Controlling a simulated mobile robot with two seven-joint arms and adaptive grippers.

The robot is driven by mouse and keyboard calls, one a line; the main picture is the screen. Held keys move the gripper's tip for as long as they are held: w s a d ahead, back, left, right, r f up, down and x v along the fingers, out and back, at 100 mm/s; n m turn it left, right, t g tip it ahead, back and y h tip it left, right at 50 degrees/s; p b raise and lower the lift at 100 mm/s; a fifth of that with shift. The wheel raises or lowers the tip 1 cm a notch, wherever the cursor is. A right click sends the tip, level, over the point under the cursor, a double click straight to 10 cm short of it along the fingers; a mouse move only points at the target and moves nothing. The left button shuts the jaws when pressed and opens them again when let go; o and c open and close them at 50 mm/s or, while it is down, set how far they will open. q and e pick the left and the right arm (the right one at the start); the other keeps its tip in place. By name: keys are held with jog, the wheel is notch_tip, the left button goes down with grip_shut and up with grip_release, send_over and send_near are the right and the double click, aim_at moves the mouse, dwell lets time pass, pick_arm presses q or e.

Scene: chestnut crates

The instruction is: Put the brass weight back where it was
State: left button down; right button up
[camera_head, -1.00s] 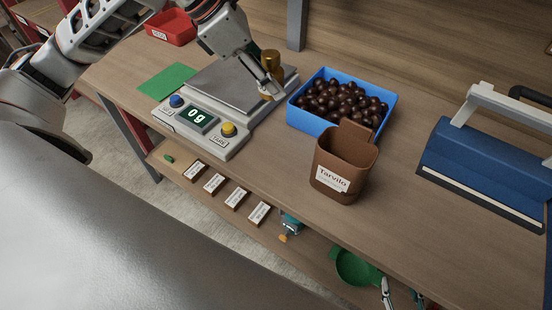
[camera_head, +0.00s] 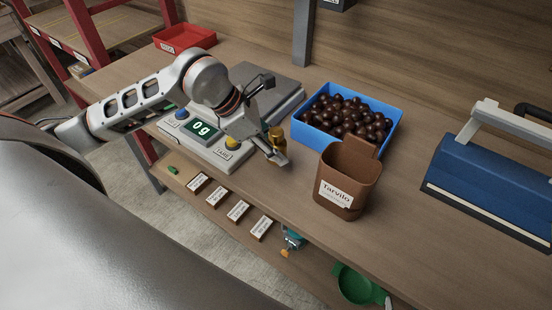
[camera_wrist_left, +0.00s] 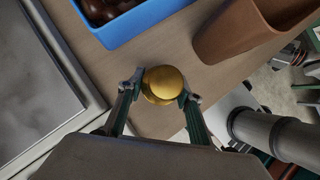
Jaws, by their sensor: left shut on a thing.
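The brass weight (camera_head: 276,138) is a small gold cylinder with a knob. My left gripper (camera_head: 277,155) is shut on it, over the wooden bench to the right of the scale's front; I cannot tell whether its base touches the bench. In the left wrist view the weight (camera_wrist_left: 165,84) sits between the two fingertips (camera_wrist_left: 160,91). The scale (camera_head: 262,82) reads 0 g and its plate shows no load, though my arm hides part of it. Of my right gripper only a small tip (camera_head: 388,300) seems to show at the bottom edge; its jaws are unclear.
A blue crate of chestnuts (camera_head: 312,140) and a brown Tarvilo container (camera_head: 340,200) stand right of the weight. A blue device (camera_head: 480,185) is far right, a red tray (camera_head: 185,40) at the back. A lower shelf holds labelled blocks (camera_head: 238,210) and a green scoop (camera_head: 355,285).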

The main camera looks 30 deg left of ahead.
aim_at(276, 169)
pick_arm(q)
jog(key=shift+f, duration=2.25)
jog(key=shift+f, duration=0.15)
jog(key=c, duration=1.4)
grip_release()
jog(key=shift+a+r, duration=0.1)
jog(key=shift+r, duration=0.25)
jog(key=b+v, duration=0.1)
jog(key=v, duration=1)
jog(key=shift+s+a+r, duration=0.15)
jog(key=shift+r, duration=0.1)
